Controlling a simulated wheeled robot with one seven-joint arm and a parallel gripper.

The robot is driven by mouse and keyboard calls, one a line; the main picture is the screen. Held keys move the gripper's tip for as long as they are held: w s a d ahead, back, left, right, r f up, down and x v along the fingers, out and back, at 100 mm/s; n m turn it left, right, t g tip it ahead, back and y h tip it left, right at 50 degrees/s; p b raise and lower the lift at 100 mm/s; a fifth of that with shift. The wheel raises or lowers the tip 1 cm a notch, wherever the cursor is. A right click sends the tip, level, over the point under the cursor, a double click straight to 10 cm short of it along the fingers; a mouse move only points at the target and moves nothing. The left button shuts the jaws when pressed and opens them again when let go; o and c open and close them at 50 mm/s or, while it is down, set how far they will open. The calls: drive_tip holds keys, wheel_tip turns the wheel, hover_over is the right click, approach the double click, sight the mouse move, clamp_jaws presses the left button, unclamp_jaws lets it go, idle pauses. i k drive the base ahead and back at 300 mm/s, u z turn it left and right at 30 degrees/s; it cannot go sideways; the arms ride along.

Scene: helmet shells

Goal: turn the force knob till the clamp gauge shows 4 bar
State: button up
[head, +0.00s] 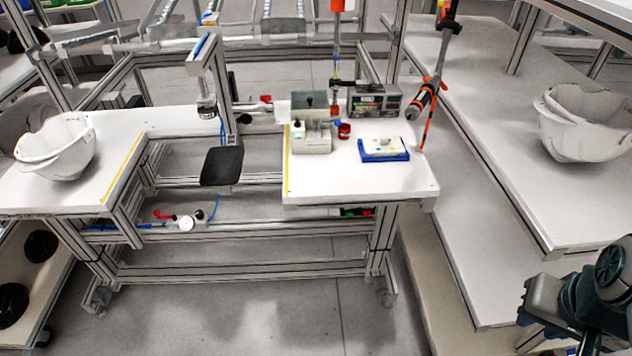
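A small round white-faced gauge (186,223) sits low on the frame under the left workbench, in the gap between the two white tabletops. Its reading is too small to make out. A small black knob-like part (199,214) is just right of the gauge; I cannot tell for sure that it is the force knob. A red part (163,215) is to the left of the gauge. Blue hose runs to this group. A clamp-like post (207,100) stands above, with a black pad (222,166) in front. My arm shows at the lower right, far from the gauge; my gripper is out of view.
White helmet shells lie on the left table (62,148) and right bench (590,122). The middle table (340,185) holds a blue tray (362,157), a small beige device (312,138) and a grey box (376,101). Floor in front of the frame is clear.

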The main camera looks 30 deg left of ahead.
sight(199, 215)
drive_tip(key=u, duration=2.35)
